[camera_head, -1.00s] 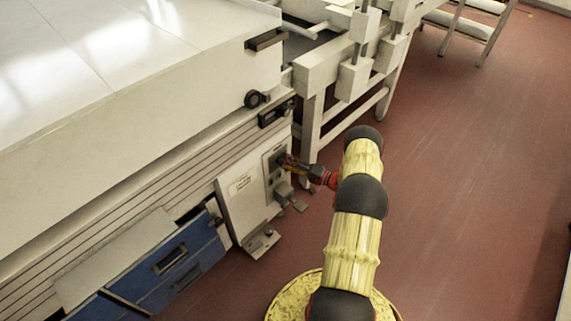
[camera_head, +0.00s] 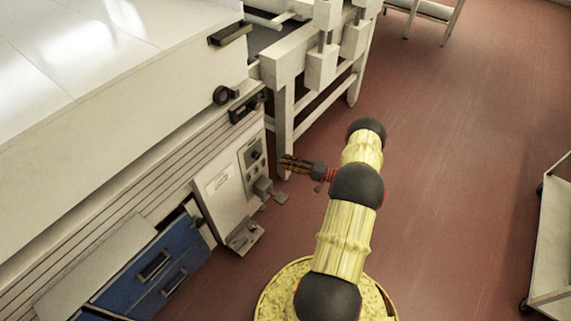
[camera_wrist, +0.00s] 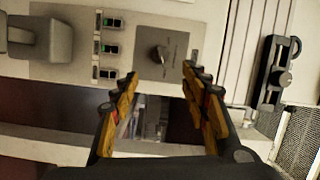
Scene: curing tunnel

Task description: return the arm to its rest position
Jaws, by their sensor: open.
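My arm, with yellow sleeves and black joints, reaches forward in the head view. My gripper (camera_head: 290,164) is at its end, pointing left towards a control panel (camera_head: 228,181) on the white machine. In the wrist view my gripper (camera_wrist: 160,88) is open, with its two orange and black fingers apart and nothing between them. A dark rotary knob (camera_wrist: 159,57) on the panel shows just beyond the fingertips. In the head view a gap of floor shows between the gripper and the panel.
The large white machine (camera_head: 110,130) fills the left, with blue drawers (camera_head: 155,268) below. A white frame (camera_head: 285,110) stands behind the gripper. A white cart (camera_head: 552,240) is at the right edge. Red floor (camera_head: 450,150) on the right is clear.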

